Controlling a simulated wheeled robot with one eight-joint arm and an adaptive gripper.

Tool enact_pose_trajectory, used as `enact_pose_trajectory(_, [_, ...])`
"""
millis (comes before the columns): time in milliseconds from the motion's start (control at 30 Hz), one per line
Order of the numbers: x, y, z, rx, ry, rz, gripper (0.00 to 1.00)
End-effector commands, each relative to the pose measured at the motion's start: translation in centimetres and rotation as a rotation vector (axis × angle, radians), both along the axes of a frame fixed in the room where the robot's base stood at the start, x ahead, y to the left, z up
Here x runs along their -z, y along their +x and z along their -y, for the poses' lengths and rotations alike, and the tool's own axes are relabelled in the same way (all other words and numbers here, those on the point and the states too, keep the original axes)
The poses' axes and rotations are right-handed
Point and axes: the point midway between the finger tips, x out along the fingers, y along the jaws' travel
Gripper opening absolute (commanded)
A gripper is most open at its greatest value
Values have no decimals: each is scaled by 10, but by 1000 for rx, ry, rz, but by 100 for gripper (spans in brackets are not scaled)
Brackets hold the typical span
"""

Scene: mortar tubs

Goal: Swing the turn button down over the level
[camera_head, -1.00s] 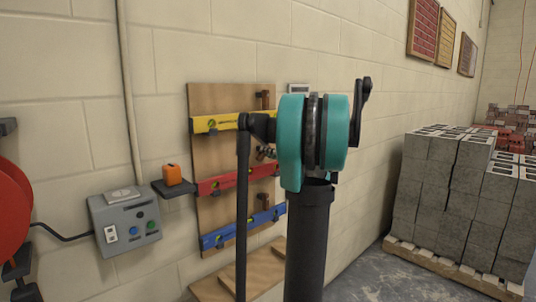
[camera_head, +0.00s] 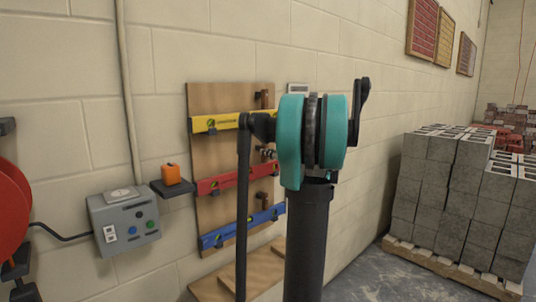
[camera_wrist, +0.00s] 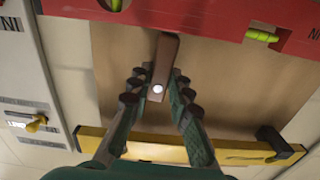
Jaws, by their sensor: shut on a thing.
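The brown wooden turn button (camera_wrist: 165,60), with a bright round screw head, is between the fingers of my gripper (camera_wrist: 159,80) in the wrist view. My gripper is shut on it. The button lies nearly along the fingers, slightly tilted, and its far end reaches the edge of the red level (camera_wrist: 225,18), seeming to overlap it slightly. In the head view the red level (camera_head: 222,183) lies on the wooden board, between the yellow level (camera_head: 217,123) and the blue level (camera_head: 225,236). There my arm hides most of the gripper and the button.
Other brown turn buttons show above the yellow level (camera_head: 265,100) and the blue level (camera_head: 262,198). A shelf with an orange object (camera_head: 171,174) and a grey switch box (camera_head: 127,222) are left of the board. Concrete blocks (camera_head: 425,190) stand to the right.

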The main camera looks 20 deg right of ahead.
Motion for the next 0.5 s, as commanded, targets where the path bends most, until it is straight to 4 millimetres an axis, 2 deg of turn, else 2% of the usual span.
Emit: enact_pose_trajectory(500, [1, 0, 1, 1, -81, 28, 0])
